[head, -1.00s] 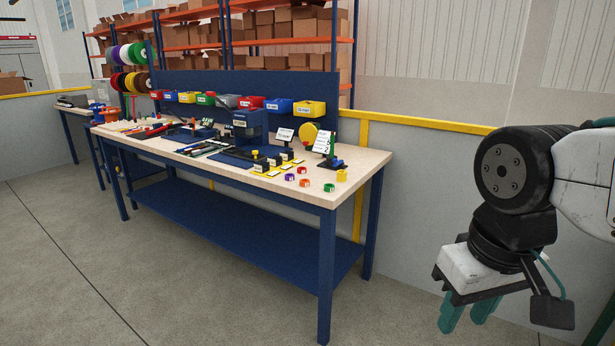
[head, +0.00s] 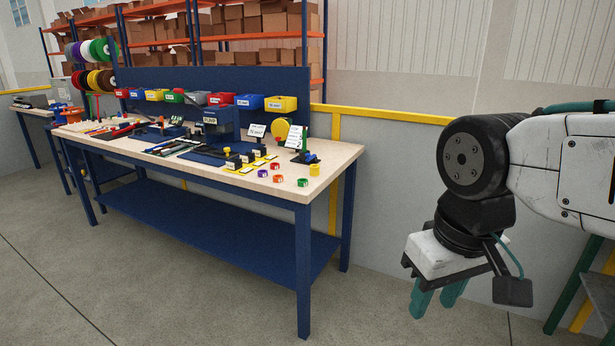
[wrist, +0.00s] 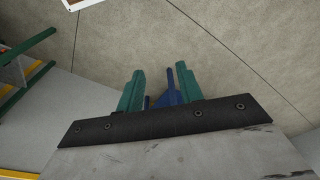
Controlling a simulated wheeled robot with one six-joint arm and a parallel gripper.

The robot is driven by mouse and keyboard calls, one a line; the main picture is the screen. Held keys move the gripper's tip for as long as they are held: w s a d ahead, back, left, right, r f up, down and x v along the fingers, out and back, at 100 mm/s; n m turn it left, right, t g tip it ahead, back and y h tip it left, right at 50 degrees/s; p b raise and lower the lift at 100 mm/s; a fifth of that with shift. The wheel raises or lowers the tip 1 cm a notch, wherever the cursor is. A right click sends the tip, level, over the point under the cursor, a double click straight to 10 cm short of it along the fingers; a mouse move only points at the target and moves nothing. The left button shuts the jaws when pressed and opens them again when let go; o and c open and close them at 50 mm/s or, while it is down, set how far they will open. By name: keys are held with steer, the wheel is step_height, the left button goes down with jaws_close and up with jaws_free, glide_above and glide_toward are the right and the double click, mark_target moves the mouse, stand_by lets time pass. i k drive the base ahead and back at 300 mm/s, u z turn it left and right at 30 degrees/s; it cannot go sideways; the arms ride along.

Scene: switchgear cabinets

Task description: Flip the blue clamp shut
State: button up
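A small blue part (head: 312,157) stands at the right end of the workbench (head: 335,157), beside a green upright on a dark base. It may be the blue clamp; it is too small to tell its shape or whether it is open. My gripper (head: 438,297) hangs to the right of the bench, well apart from it and pointing down. Its teal fingers are spread and hold nothing that I can make out. In the wrist view, my gripper (wrist: 160,70) is over the bare floor. A dark blue shape shows between the fingers; I cannot tell what it is.
Coloured rings (head: 277,178), small signs (head: 294,136) and several tools lie on the bench. Coloured bins (head: 280,103) line its back panel. A low grey wall with a yellow rail (head: 400,116) runs behind. A green-legged stand (head: 570,290) is at far right. The floor before the bench is clear.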

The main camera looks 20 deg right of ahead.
mark_target(309, 159)
steer(key=u, duration=0.2)
steer(key=i, duration=1.2)
steer(key=u, duration=0.05)
